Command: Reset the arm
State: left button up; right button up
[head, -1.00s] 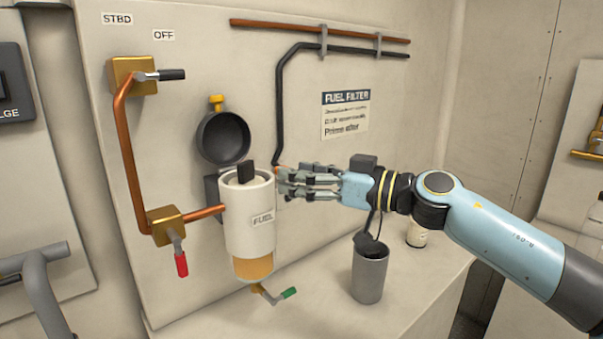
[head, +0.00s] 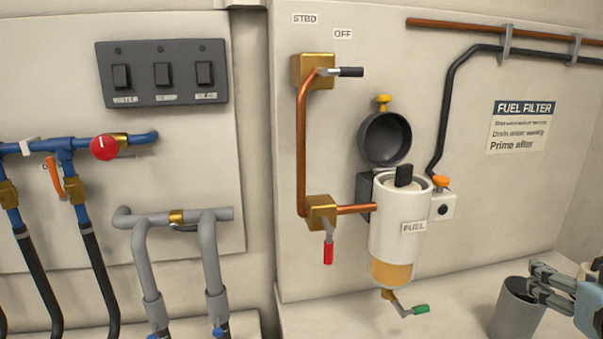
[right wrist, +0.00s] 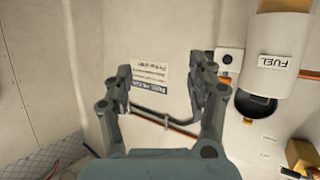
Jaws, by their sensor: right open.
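My right gripper (head: 548,287) is at the lower right of the head view, in front of the rim of a grey cup (head: 515,312). In the right wrist view its two fingers (right wrist: 165,85) are spread apart with nothing between them. The white fuel filter (head: 398,225) hangs on the panel to the gripper's left, clear of it. Its dark round lid (head: 385,138) is swung open and a black tab (head: 404,175) stands up from its top. My left gripper is not in view.
Copper pipe (head: 301,150) with two valves runs left of the filter. A switch panel (head: 162,73), blue pipes with a red knob (head: 104,147) and grey pipes (head: 180,217) are farther left. The counter (head: 460,290) is bare between filter and cup.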

jog(key=s+a+f+n+g+y, duration=0.25)
jog(key=s+a+f+g, duration=0.25)
jog(key=s, duration=0.4)
jog(key=s+a+f+n+g+y, duration=0.2)
jog(key=s+a+f+n+g, duration=0.25)
jog(key=s, duration=0.45)
jog(key=s+d+f+m+b, duration=0.15)
jog(key=f+b, duration=0.45)
jog(key=f, duration=1.5)
jog(key=s+d+f+m+b, duration=0.15)
jog(key=f+b, duration=0.55)
jog(key=f, duration=1.3)
jog(key=s+f+g+b, duration=0.1)
jog(key=s+f+b, duration=0.3)
jog(key=s+f, duration=0.4)
jog(key=s+f+g+b, duration=0.1)
jog(key=s+f+b, duration=0.3)
jog(key=s+f, duration=0.5)
notch_tip(320, 180, down, 6)
jog(key=shift+s+d+r, duration=0.1)
jog(key=shift+s+d, duration=0.2)
jog(key=shift+d, duration=0.05)
